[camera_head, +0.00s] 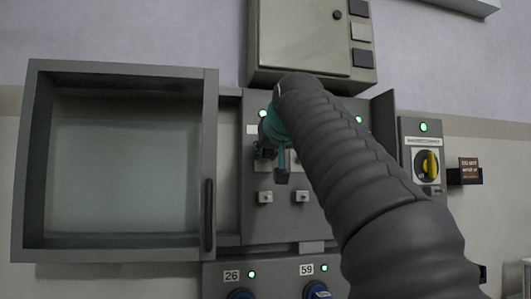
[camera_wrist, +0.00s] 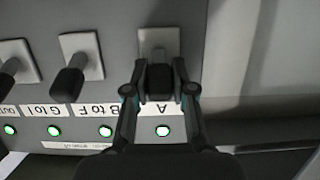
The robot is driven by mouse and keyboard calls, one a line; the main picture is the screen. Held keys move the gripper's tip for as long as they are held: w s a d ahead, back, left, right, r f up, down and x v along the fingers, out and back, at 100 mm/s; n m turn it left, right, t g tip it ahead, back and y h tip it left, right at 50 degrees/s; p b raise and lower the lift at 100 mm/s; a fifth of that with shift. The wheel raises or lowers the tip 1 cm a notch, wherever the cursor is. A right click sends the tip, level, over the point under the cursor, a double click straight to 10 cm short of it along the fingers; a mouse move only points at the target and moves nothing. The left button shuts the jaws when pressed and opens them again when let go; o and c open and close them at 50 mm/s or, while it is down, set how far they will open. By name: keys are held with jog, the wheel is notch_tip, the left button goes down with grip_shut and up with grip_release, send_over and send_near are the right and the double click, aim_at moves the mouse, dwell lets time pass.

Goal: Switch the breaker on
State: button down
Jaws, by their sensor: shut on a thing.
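The breaker panel (camera_head: 250,222) is grey, with several small switches and green lamps; it stands behind an open windowed door. In the wrist view the picture is upside down. My gripper (camera_wrist: 160,72) is closed around the dark lever of the breaker labelled A (camera_wrist: 160,79), one finger on each side. A green lamp (camera_wrist: 163,131) is lit by that label. In the head view my gripper (camera_head: 282,172) is at the upper part of the panel, and my arm hides much of the panel's right side.
The windowed door (camera_head: 209,110) hangs open at the left. Breaker B to F (camera_wrist: 68,84) is beside A. A yellow rotary switch (camera_head: 430,164) is on a box at the right. A cabinet (camera_head: 300,40) is above. Sockets 26 (camera_head: 240,294) and 59 (camera_head: 316,290) are below.

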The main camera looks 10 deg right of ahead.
dwell(0.4)
jog(key=c, duration=1)
grip_release()
jog(key=shift+w, duration=0.1)
jog(key=shift+o, duration=0.2)
jog(key=v, duration=1.2)
jog(key=shift+r, duration=0.1)
